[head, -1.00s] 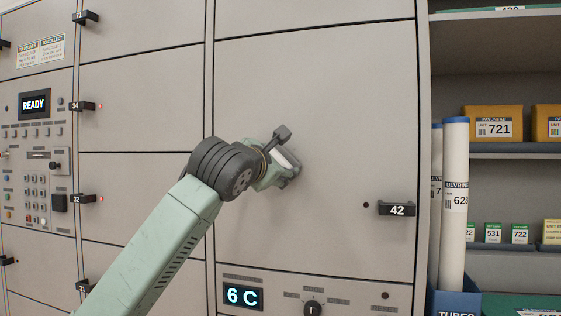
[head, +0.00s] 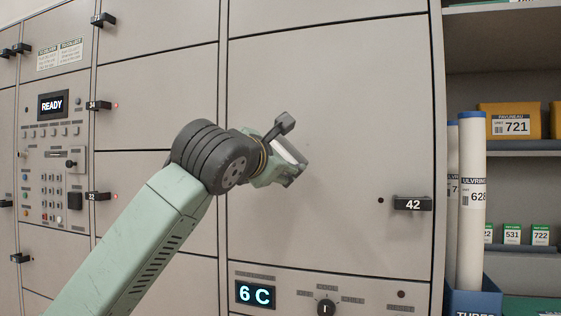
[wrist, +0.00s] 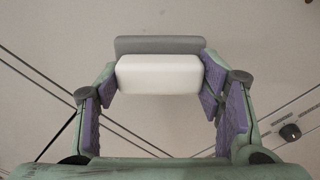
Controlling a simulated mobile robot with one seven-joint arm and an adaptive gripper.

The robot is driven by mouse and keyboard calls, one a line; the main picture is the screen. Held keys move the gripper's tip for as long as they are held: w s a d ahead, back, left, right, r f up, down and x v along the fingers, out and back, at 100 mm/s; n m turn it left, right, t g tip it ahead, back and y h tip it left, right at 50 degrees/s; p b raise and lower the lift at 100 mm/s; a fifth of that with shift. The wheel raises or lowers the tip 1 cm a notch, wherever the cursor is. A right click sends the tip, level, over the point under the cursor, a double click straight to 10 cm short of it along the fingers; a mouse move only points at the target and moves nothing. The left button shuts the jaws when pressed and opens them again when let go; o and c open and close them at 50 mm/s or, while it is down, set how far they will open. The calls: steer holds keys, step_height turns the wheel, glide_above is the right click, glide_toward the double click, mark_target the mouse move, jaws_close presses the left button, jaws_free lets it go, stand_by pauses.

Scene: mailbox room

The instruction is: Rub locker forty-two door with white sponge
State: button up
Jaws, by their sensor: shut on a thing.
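The locker 42 door (head: 350,180) is a large, flat grey door that stands shut, with a black handle (head: 412,204) labelled 42 at its lower right. My gripper (head: 290,163) is in front of the left part of this door. In the wrist view my gripper (wrist: 160,80) has its purple-padded fingers on both sides of a white sponge (wrist: 158,75) with a grey layer along its far side. The sponge (head: 289,151) also shows as a pale edge in the head view. It is at or close to the door surface; I cannot tell if it touches.
A control panel with a READY screen (head: 53,104) is at the left. A 6 C display (head: 255,294) and a knob (head: 326,307) sit below the door. At the right are white tubes (head: 471,200) in a blue bin (head: 473,300), and shelves with yellow boxes (head: 511,121).

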steer(key=shift+b+v, duration=0.65)
steer(key=shift+v, duration=0.85)
